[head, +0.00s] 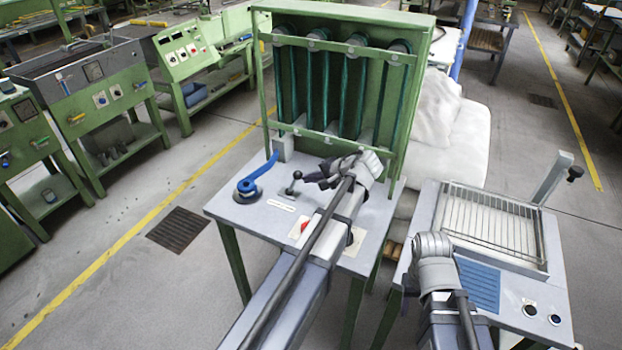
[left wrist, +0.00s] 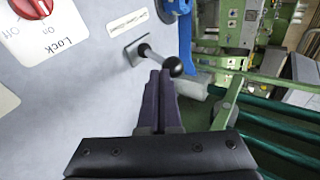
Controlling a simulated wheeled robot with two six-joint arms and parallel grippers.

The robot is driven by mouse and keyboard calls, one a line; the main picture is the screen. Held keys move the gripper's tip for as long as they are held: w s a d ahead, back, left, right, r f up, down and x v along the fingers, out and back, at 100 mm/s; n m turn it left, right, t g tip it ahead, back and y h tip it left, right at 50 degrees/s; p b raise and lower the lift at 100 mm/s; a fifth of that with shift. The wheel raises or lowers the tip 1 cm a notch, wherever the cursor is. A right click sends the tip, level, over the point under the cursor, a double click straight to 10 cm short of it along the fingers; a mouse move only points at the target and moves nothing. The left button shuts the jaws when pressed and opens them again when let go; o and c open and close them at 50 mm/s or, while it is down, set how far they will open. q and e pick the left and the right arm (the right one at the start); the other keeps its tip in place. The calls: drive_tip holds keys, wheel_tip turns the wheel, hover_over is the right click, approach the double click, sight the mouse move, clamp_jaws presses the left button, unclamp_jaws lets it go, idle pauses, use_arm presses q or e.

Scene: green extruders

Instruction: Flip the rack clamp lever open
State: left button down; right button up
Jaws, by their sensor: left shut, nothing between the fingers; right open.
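The rack clamp lever (head: 293,184) is a short metal lever with a black ball knob on the grey table top, in front of the green rack (head: 409,112). In the left wrist view the lever (left wrist: 153,54) tilts from its square plate toward the fingertips. My left gripper (head: 314,181) is shut and empty, just right of the knob. In the left wrist view its fingertips (left wrist: 160,74) are right by the shaft and knob; I cannot tell whether they touch. My right gripper (head: 410,284) hangs low at the front right table, its fingers mostly hidden by the wrist.
A blue handle (head: 258,177) stands left of the lever, close by. A red lock knob (left wrist: 30,7) is on the same table top. The green rack frame rises directly behind. A wire-grid tray (head: 490,222) lies on the right table.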

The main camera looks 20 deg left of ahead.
sight(295, 172)
use_arm(q)
drive_tip(key=a+r+h+p, duration=0.2)
drive_tip(key=a+h+p, duration=0.1)
drive_tip(key=p, duration=0.3)
drive_tip(key=shift+a+r+p, duration=0.1)
drive_tip(key=shift+r+p, duration=0.2)
drive_tip(key=shift+r, duration=0.05)
drive_tip(key=a+h+p, duration=0.4)
drive_tip(key=a, duration=0.2)
drive_tip(key=shift+w+a+n+h, duration=0.15)
drive_tip(key=shift+a+n+h, duration=0.15)
drive_tip(key=shift+a+h, duration=0.1)
drive_tip(key=shift+g, duration=0.3)
drive_tip(key=shift+r, duration=0.1)
